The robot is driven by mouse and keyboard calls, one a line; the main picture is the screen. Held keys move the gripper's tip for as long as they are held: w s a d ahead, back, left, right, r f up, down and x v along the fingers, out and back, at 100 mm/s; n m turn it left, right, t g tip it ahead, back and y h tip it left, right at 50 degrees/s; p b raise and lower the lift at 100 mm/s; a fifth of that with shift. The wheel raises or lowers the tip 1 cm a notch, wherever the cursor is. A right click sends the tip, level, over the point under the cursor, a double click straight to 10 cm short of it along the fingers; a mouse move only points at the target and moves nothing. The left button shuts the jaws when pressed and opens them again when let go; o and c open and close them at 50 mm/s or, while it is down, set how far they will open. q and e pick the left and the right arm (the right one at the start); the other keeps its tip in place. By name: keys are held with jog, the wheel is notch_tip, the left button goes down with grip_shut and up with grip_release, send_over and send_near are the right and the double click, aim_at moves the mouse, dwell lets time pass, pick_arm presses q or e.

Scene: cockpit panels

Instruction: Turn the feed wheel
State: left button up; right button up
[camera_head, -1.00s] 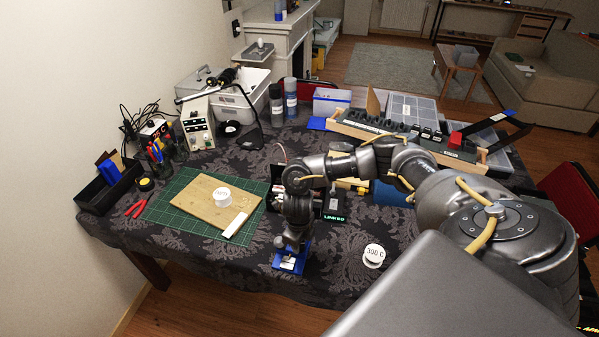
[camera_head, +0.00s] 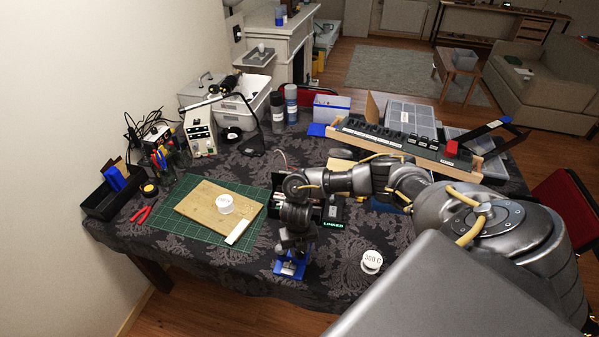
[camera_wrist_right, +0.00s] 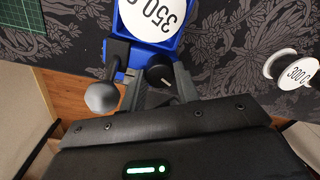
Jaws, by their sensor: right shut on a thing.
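A small blue device (camera_head: 290,270) stands at the front edge of the cloth-covered table. In the right wrist view the blue device (camera_wrist_right: 176,48) carries a white disc (camera_wrist_right: 158,15) marked 350 C. A round black knob with a white mark, which seems to be the feed wheel (camera_wrist_right: 157,72), sits at its near side. My right gripper (camera_head: 291,254) reaches down onto the device. In the wrist view its fingers (camera_wrist_right: 160,85) are shut around the knob. A grey ball-ended lever (camera_wrist_right: 101,96) is just left of them. My left gripper is in neither view.
A white spool (camera_head: 371,261) marked 300 C stands to the right. A wooden board (camera_head: 195,203) with another white spool (camera_head: 224,203) lies on a green mat (camera_head: 178,222). Red pliers (camera_head: 141,213) lie left. A long switch panel (camera_head: 400,146) is behind my right arm.

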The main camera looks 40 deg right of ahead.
jog(key=shift+w+m, duration=0.1)
jog(key=shift+m, duration=0.3)
jog(key=o, duration=1)
notch_tip(320, 180, up, 6)
jog(key=p, duration=0.5)
jog(key=shift+a+f, duration=0.1)
jog(key=shift+f, duration=0.1)
jog(key=shift+r, duration=1.2)
